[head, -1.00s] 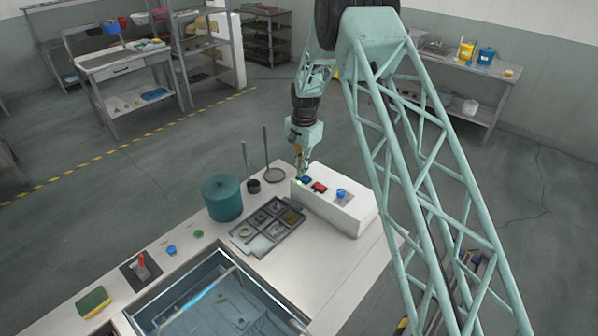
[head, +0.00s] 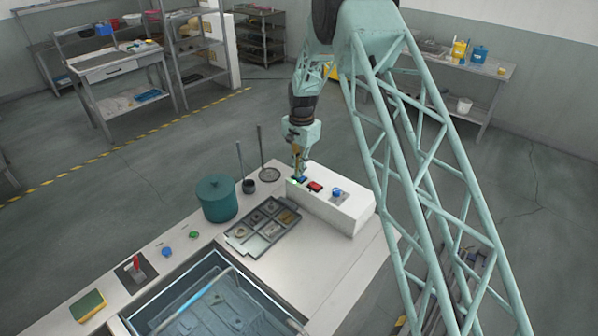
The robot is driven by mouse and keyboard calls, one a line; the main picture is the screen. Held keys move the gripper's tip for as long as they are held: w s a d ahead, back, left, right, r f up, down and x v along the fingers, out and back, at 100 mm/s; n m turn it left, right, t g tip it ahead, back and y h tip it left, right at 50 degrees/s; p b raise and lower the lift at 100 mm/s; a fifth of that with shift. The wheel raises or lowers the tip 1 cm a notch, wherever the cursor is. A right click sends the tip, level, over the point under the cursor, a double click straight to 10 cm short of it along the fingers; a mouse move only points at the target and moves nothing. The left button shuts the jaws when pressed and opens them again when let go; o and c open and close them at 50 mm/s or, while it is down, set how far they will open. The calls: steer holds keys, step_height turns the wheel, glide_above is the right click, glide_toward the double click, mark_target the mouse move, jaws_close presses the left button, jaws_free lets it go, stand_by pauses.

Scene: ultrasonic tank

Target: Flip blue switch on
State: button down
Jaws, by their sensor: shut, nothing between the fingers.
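A white control box (head: 335,208) stands at the back right of the bench. On its top, from left to right, are the blue switch (head: 302,180), a red switch (head: 315,187) and a blue knob (head: 337,193). A small green light shows beside the blue switch at the box's left end. My gripper (head: 298,174) is shut and empty, pointing down at the blue switch. Its tips are at or just above the switch; I cannot tell whether they touch. The gripper partly hides the switch, and its tilt is too small to read.
A parts tray (head: 250,240) with several compartments lies left of the box. A teal pot (head: 216,199) and two thin upright rods stand behind it. The open tank (head: 215,300) is in front. A red lever (head: 136,264) and a sponge (head: 88,305) are at the left.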

step_height(320, 180, up, 14)
steer(key=w+a, duration=0.1)
steer(key=shift+a+b, duration=0.15)
steer(key=shift+b, duration=0.3)
stand_by(0.3)
steer(key=shift+f, duration=0.1)
stand_by(0.4)
